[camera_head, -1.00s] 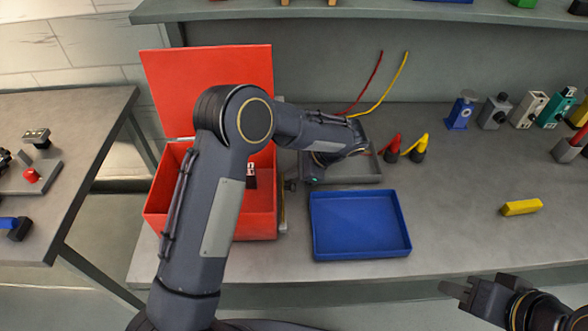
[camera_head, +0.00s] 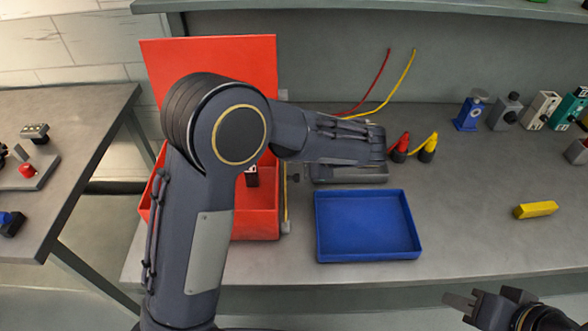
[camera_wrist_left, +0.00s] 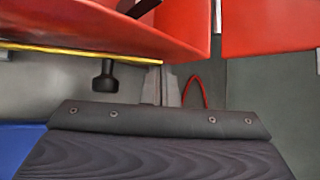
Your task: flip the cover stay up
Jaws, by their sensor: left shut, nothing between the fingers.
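The red box (camera_head: 262,222) stands on the bench at the left, its red cover (camera_head: 215,65) raised behind it. A thin yellow strip, which looks like the cover stay (camera_head: 286,200), lies low along the box's right side. In the left wrist view the yellow stay (camera_wrist_left: 75,52) runs along the red wall, near a black knob (camera_wrist_left: 105,75).
A blue tray (camera_head: 366,254) is right of the box. Red (camera_head: 400,148) and yellow (camera_head: 428,150) plugs with cables stand nearby. A yellow block (camera_head: 535,210) lies on the open bench at the right.

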